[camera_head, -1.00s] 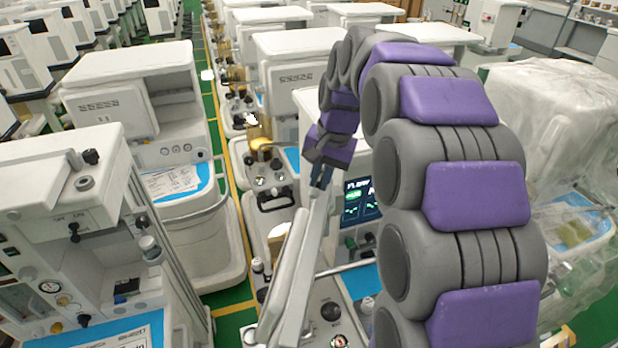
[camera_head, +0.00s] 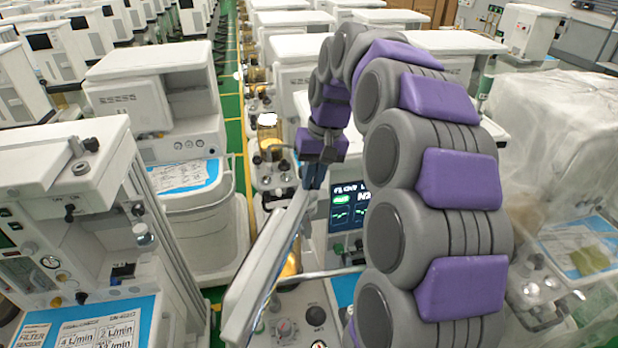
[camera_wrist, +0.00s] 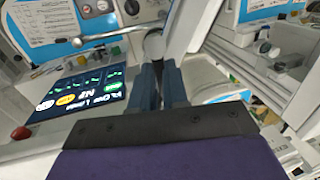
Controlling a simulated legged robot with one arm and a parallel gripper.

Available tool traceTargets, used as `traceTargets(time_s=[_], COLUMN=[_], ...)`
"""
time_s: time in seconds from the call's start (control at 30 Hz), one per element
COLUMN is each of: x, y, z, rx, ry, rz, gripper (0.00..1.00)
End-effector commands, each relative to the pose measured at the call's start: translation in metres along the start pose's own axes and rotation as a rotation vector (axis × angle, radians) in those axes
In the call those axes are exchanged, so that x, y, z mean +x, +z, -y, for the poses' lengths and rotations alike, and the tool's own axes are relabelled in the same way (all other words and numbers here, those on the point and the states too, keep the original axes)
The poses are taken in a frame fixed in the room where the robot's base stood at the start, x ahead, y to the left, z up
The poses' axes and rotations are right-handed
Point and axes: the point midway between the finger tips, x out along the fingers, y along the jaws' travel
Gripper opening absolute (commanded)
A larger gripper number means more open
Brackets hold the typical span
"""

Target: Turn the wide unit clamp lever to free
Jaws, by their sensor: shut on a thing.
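My gripper (camera_head: 313,175) reaches down at the upper end of a long white slanted panel (camera_head: 265,265), left of the lit screen. In the wrist view my gripper (camera_wrist: 160,65) has its two dark blue fingers close together, pointing at a grey rounded piece (camera_wrist: 155,44). They are shut on a part that is mostly hidden between them. It appears to be the clamp lever, but its handle and angle cannot be made out.
A lit screen (camera_wrist: 82,95) lies close left of the fingers. A metal rod with a ball end (camera_wrist: 105,37) crosses beyond it. A white cart (camera_head: 75,205) stands left, a plastic-wrapped unit (camera_head: 545,125) right. A green aisle (camera_head: 233,110) runs between the cart rows.

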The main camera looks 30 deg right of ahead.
Motion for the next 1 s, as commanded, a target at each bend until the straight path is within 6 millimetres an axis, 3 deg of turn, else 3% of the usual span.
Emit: traceTargets(time_s=[0.43, 0.47, 0.7, 1.0], x=[-0.0046, -0.0046, -0.0029, -0.0028], y=[-0.0026, -0.0026, -0.0005, 0.0003], z=[-0.0003, -0.0002, -0.0007, -0.001], rx=[-0.008, -0.008, -0.007, -0.006], ry=[0.0, 0.0, 0.0, 0.001], rz=[-0.015, -0.015, -0.008, -0.004], gripper=[0.0, 0.15, 0.38, 0.4])
